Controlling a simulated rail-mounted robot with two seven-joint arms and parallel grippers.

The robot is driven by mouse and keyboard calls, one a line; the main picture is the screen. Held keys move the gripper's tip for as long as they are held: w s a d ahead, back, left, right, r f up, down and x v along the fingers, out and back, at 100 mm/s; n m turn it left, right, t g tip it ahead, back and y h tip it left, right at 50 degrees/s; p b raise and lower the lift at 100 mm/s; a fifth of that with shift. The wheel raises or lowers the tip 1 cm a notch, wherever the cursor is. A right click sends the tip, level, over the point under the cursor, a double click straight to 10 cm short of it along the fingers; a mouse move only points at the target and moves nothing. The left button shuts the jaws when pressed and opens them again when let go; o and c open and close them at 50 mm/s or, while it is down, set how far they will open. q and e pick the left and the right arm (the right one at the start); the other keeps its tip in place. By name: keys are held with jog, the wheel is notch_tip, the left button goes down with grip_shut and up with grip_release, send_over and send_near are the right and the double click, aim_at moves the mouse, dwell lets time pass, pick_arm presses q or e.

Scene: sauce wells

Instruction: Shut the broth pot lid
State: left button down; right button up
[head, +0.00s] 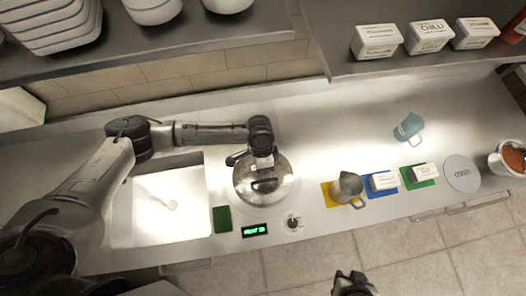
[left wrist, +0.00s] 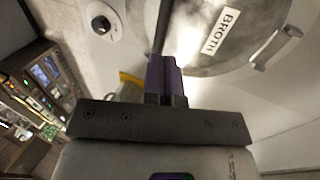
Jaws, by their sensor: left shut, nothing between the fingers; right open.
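The broth pot (head: 245,192) stands on the counter right of the sink, with a round shiny metal lid (head: 275,188) over its top. In the left wrist view the lid (left wrist: 205,60) carries a white BROTH label, and a side handle (left wrist: 275,48) shows at the right. I cannot tell whether the lid sits fully flat. My left gripper (head: 263,163) is over the far part of the pot. Its purple fingers (left wrist: 165,68) are together and empty, in front of the lid; contact is unclear. My right gripper (head: 352,285) is open at the bottom edge, away from the pot.
A round knob (head: 292,222), a green display (head: 254,230) and a green pad (head: 222,219) lie in front of the pot. A metal pitcher (head: 346,187) stands right of it. A blue mug (head: 408,127) lies farther back. Shelves overhang the back.

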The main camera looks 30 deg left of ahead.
aim_at(265, 181)
pick_arm(q)
jog(key=x, duration=0.3)
jog(key=shift+s+f+p, duration=0.1)
jog(key=shift+f+p, duration=0.15)
jog(key=shift+p, duration=0.05)
jog(key=shift+s+d+f, duration=0.1)
jog(key=shift+f, duration=0.2)
jog(key=x, duration=0.3)
jog(key=shift+s+d, duration=0.2)
jog(key=shift+s, duration=0.05)
jog(key=shift+a+f, duration=0.15)
